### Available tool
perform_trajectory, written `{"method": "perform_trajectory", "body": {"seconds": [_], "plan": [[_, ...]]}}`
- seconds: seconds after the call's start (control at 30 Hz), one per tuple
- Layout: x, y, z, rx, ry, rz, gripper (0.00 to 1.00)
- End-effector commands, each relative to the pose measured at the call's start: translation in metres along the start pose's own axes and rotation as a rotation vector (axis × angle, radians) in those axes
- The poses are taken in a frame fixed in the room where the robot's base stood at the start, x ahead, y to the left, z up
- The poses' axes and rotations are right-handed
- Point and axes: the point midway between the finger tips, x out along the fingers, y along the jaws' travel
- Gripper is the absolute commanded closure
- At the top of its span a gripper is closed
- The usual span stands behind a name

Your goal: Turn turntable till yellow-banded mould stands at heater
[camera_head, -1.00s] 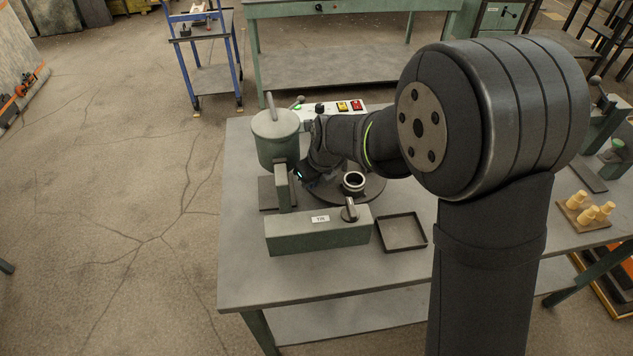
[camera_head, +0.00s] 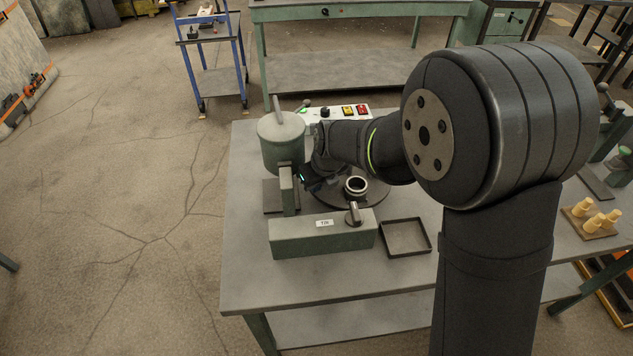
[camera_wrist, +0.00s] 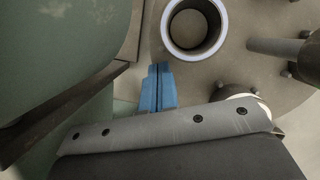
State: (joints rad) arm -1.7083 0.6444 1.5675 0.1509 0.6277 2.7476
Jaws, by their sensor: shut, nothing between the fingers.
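The dark round turntable (camera_head: 375,197) is partly hidden under my arm in the head view; its grey disc (camera_wrist: 225,70) fills the upper right of the wrist view. A ring-shaped mould (camera_head: 356,186) with a pale rim stands on it, and this mould also shows in the wrist view (camera_wrist: 222,34). A second pale, rounded piece (camera_wrist: 243,98) is mostly hidden behind my gripper body. I cannot make out a yellow band. My gripper (camera_wrist: 157,72) has its blue fingers shut and empty, over the disc's edge beside the mould. I cannot tell whether they touch anything.
A green pot (camera_head: 281,146) on a post stands left of my gripper, very close in the wrist view (camera_wrist: 60,50). A peg (camera_wrist: 275,46) rises over the disc.

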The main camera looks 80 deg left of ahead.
Motion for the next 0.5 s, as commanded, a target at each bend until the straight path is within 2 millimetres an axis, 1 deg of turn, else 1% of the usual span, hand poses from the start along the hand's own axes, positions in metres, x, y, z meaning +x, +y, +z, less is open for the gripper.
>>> {"method": "perform_trajectory", "body": {"seconds": [0.17,0.2,0.27,0.5], "plan": [[-0.013,0.007,-0.025,0.001,0.000,0.000,1.00],[-0.017,0.009,-0.032,0.001,-0.001,0.000,1.00],[-0.032,0.009,-0.028,0.000,-0.006,-0.002,1.00],[-0.079,0.013,-0.027,0.000,-0.004,-0.001,1.00]]}}
